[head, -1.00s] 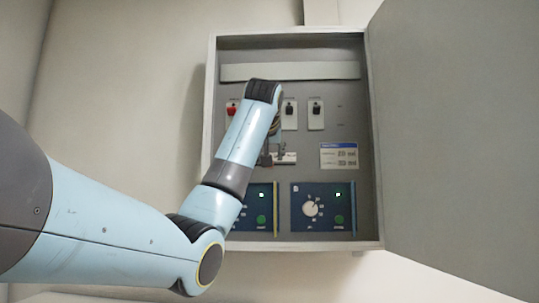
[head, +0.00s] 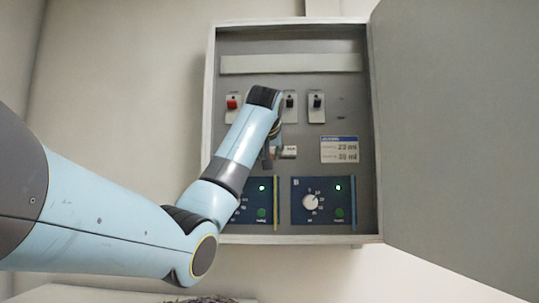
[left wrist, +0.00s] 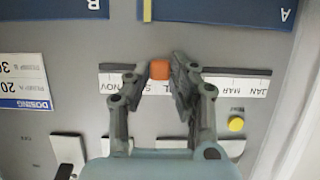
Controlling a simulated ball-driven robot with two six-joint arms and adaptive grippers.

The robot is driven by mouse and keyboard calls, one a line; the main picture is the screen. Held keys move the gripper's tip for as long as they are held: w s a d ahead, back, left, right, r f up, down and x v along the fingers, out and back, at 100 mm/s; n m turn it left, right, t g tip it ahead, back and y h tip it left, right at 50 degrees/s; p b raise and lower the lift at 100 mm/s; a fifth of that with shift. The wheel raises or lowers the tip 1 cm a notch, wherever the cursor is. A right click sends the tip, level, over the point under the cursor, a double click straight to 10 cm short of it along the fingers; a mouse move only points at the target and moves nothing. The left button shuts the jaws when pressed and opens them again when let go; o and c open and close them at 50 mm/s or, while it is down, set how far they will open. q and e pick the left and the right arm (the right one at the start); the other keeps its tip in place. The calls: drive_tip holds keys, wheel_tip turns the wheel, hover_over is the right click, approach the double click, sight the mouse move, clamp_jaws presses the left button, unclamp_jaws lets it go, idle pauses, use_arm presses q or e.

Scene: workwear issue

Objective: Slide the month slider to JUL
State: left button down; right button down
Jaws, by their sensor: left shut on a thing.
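The orange month slider knob (left wrist: 159,70) sits in a dark slot above a white month strip (left wrist: 240,84), which appears upside down in the left wrist view. JAN and MAR show on the right and NOV on the left. Parts of labels, an L and an S, show just below the knob; the fingers hide the rest. My left gripper (left wrist: 159,76) is shut on the knob, one finger on each side. My right gripper is not in view.
The grey cabinet (head: 212,125) stands open, its door (head: 460,130) swung out on the right. Switches (head: 316,101) sit above the strip and blue dial panels (head: 324,205) below. A label (head: 339,149) is at right. A yellow button (left wrist: 236,124) is near the strip.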

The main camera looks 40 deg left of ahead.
use_arm(q)
drive_tip(key=shift+s+a+b, duration=0.35)
drive_tip(key=shift+s+a, duration=0.25)
drive_tip(key=shift+a, duration=0.1)
drive_tip(key=c, duration=1.2)
unclamp_jaws()
drive_tip(key=shift+o, duration=0.2)
drive_tip(key=v, duration=1.2)
